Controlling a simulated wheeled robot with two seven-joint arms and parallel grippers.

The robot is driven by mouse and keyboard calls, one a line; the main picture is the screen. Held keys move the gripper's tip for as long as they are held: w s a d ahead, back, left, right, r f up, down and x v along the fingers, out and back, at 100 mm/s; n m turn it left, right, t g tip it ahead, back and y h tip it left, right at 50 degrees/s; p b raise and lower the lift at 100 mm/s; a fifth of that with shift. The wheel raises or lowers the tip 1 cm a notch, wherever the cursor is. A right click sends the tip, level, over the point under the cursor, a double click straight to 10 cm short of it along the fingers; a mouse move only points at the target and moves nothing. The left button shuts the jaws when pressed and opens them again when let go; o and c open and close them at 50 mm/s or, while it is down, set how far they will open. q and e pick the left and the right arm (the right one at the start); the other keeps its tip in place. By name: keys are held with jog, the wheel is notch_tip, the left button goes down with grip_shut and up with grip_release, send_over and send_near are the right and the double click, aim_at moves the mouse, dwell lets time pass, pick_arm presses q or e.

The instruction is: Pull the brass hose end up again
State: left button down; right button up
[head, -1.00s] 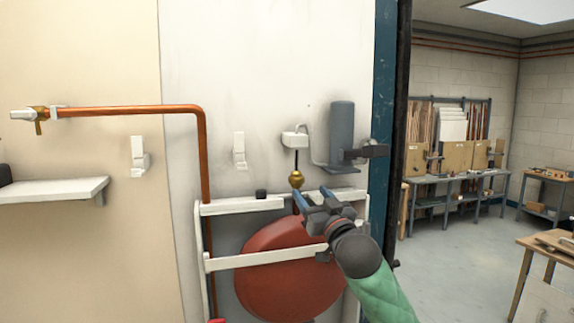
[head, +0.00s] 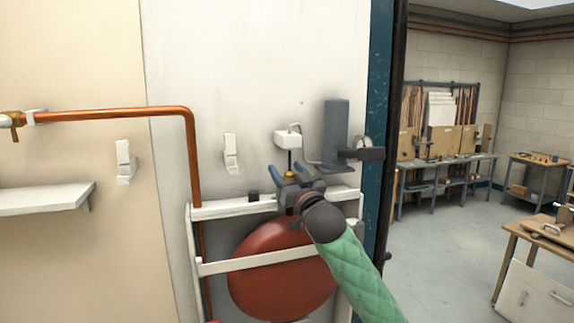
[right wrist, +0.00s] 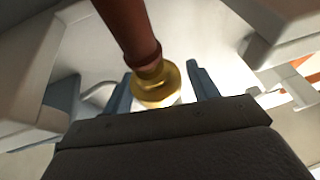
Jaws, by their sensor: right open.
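The brass hose end (head: 290,174) hangs below a small white block (head: 288,138) on a thin dark line, and my right gripper hides most of it. In the right wrist view the brass end (right wrist: 157,85) shows as a gold collar on a red-brown hose (right wrist: 128,25). It lies between the two blue fingers. My right gripper (head: 289,169) is open around the brass end, and I cannot tell if a finger touches it. It also shows in the right wrist view (right wrist: 160,90). My left gripper is not in view.
A white frame (head: 232,208) with a dark red disc (head: 270,275) stands below. A grey upright holder (head: 336,130) is close on the right. A copper pipe (head: 120,112) and a white shelf (head: 45,198) are at left. The wall between them is mostly clear.

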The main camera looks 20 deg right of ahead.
jog(key=shift+w, duration=0.3)
grip_shut()
jog(key=shift+r, duration=1.55)
grip_release()
jog(key=shift+s, duration=0.1)
